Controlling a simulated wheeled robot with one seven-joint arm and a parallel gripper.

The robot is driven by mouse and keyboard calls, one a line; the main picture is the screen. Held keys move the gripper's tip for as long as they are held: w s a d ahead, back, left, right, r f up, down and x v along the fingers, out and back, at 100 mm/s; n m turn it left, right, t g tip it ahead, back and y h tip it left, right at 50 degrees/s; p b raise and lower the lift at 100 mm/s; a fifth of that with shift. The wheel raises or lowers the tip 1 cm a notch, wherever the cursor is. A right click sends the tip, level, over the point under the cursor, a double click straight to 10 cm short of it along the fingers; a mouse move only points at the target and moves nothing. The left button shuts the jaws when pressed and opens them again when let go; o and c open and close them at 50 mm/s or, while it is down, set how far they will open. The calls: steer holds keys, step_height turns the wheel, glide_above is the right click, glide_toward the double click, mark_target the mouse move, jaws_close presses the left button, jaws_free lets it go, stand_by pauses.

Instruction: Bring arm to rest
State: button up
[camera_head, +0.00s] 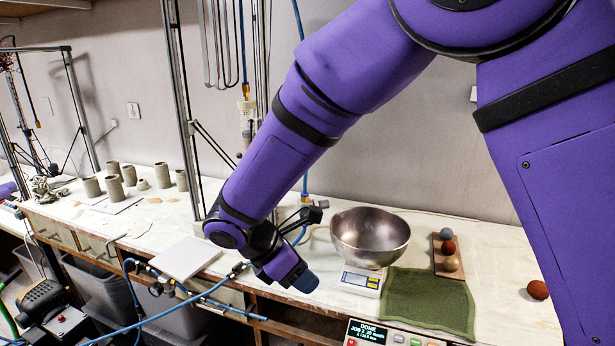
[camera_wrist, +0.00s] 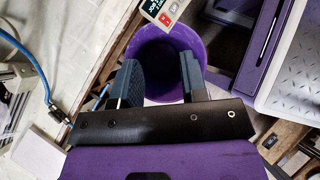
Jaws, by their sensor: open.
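My purple arm (camera_head: 300,120) reaches down across the head view from the upper right. My gripper (camera_head: 304,281) hangs over the front edge of the bench, left of the small scale. In the wrist view my gripper (camera_wrist: 160,78) has its two dark blue fingers apart, with nothing between them. Below the fingers a purple bucket (camera_wrist: 196,48) stands open.
A reddish ball (camera_head: 538,290) lies at right. A white tile (camera_head: 185,258) and several grey cylinders (camera_head: 92,187) are at left.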

steer(key=s+d+r+m+y, duration=0.35)
steer(key=d+r+m, duration=0.75)
steer(key=d+r, duration=0.6)
steer(key=s+d+r+m+t+y, duration=0.3)
steer(key=s+d+m+y, duration=0.1)
steer(key=s+d+m, duration=0.8)
steer(key=shift+s+d+r+t, duration=0.2)
steer(key=shift+s+d+t, duration=0.1)
steer(key=shift+s+d, duration=0.75)
